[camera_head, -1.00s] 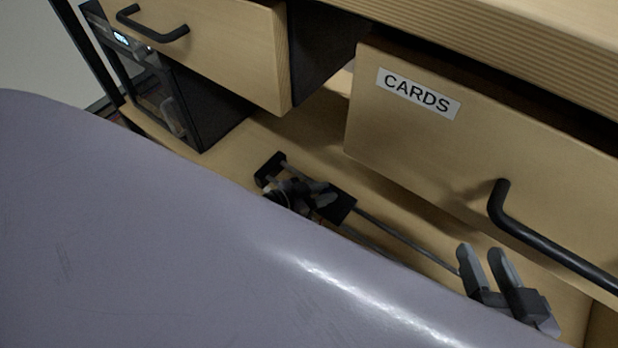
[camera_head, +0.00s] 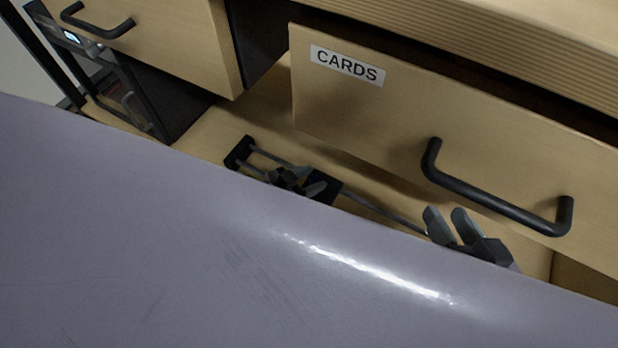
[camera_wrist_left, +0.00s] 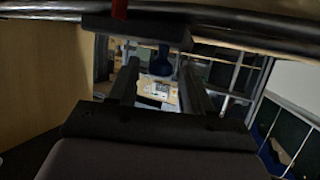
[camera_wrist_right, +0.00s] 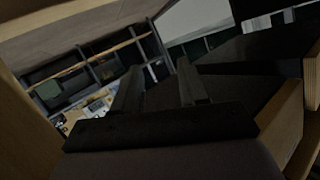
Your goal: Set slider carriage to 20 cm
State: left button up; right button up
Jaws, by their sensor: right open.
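The slider lies on the wooden surface below the drawers, with a black end block (camera_head: 238,152) and thin rails (camera_head: 385,211). Its black carriage (camera_head: 325,186) sits on the rails, partly behind my left gripper (camera_head: 302,183). In the left wrist view the black carriage (camera_wrist_left: 135,30) spans above my left fingers (camera_wrist_left: 158,75), with a red mark (camera_wrist_left: 119,9) on top. A blue knob (camera_wrist_left: 161,61) hangs between the open fingers, with gaps visible beside it. My right gripper (camera_head: 448,222) is open and empty near the rails' right end. I cannot read any scale.
A drawer labelled CARDS (camera_head: 350,110) with a black handle (camera_head: 500,205) overhangs the slider. A large grey-purple surface (camera_head: 150,240) fills the foreground and hides the slider's near side.

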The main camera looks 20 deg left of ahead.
pick_arm(q)
jog(key=shift+s+a+r, duration=0.1)
jog(key=shift+s, duration=0.05)
jog(key=p+v, duration=0.3)
jog(key=v, duration=0.3)
jog(key=shift+s+a+p, duration=0.25)
jog(key=shift+s+p, duration=0.05)
jog(key=shift+p, duration=0.05)
pick_arm(e)
jog(key=shift+r+g, duration=0.2)
jog(key=shift+g, duration=0.1)
